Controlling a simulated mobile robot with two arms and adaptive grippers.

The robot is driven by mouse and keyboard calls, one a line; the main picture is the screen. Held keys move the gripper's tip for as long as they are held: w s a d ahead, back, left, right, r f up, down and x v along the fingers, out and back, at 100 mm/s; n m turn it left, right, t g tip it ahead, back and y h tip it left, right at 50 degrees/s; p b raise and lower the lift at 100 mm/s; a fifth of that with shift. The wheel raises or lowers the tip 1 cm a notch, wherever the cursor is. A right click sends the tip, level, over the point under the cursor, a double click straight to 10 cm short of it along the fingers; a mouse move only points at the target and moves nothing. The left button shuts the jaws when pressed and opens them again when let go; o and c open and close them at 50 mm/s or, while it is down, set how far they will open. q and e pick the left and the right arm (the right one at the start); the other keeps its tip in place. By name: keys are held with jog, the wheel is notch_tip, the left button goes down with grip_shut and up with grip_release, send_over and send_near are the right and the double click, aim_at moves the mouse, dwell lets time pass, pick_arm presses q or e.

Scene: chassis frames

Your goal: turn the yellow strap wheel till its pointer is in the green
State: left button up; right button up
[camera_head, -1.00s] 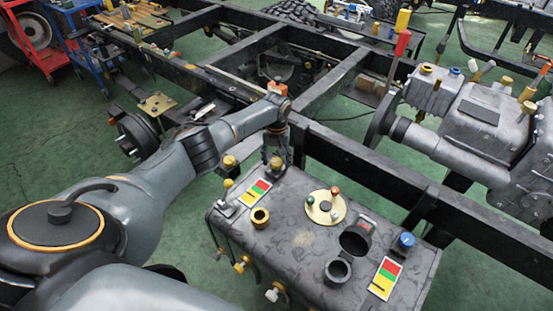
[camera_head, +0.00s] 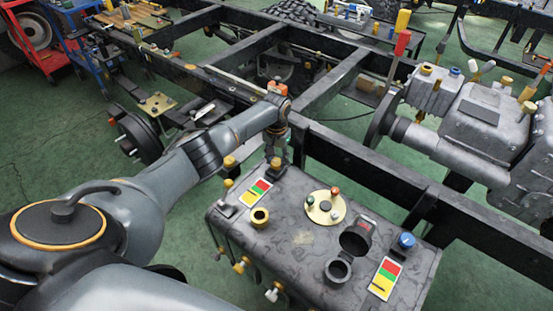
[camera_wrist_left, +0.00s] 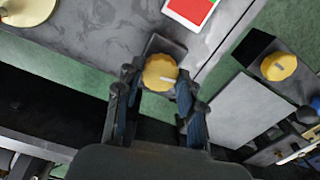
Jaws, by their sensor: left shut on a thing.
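The yellow strap wheel (camera_wrist_left: 160,73) sits on a dark bracket at the edge of the grey tank; it also shows in the head view (camera_head: 276,162). A pale pointer mark on it points right in the left wrist view. My left gripper (camera_wrist_left: 157,82) is shut on the wheel, one finger on each side; in the head view the gripper (camera_head: 277,153) comes down from above. A card with red, yellow and green fields (camera_head: 256,193) lies on the tank top; its red part shows in the wrist view (camera_wrist_left: 192,8). My right gripper is out of view.
The grey tank top (camera_head: 290,205) carries a brass disc (camera_head: 325,207), a blue cap (camera_head: 407,240) and a second colour card (camera_head: 385,278). Another yellow knob (camera_wrist_left: 279,66) stands nearby. Black chassis rails (camera_head: 370,170) run close behind the gripper.

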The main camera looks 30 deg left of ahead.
aim_at(276, 162)
pick_arm(q)
jog(key=shift+m, duration=1.3)
jog(key=o, duration=1.2)
jog(key=shift+c, duration=0.2)
notch_tip(276, 162, up, 12)
